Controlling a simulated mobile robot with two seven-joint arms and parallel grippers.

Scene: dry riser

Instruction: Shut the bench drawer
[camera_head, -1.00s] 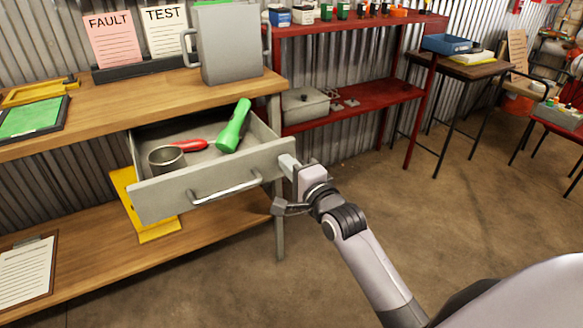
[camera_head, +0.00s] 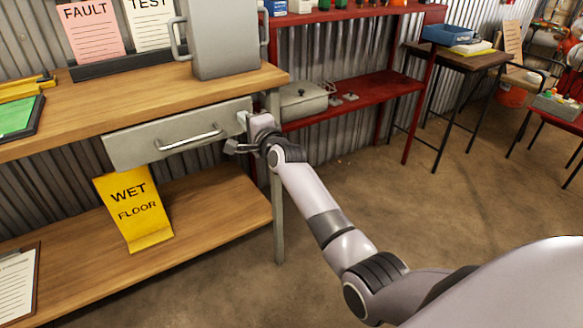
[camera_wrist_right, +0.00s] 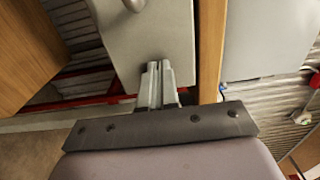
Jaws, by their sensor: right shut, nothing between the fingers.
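The bench drawer (camera_head: 180,136) is a grey metal front with a silver bar handle (camera_head: 188,138), set under the wooden bench top (camera_head: 150,103). Its front sits close under the bench edge and its inside is hidden. I cannot tell whether a small gap is left. My right gripper (camera_head: 244,122) is at the right end of the drawer front, beside the bench leg. In the right wrist view, its shut, empty fingers (camera_wrist_right: 159,68) point at the grey drawer front (camera_wrist_right: 150,35) and seem to touch it. My left gripper does not show.
A large grey metal container (camera_head: 222,40) stands on the bench top. A yellow wet floor sign (camera_head: 134,207) stands on the lower wooden shelf (camera_head: 215,205). A red shelf unit (camera_head: 350,102) is to the right. The floor in front is clear.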

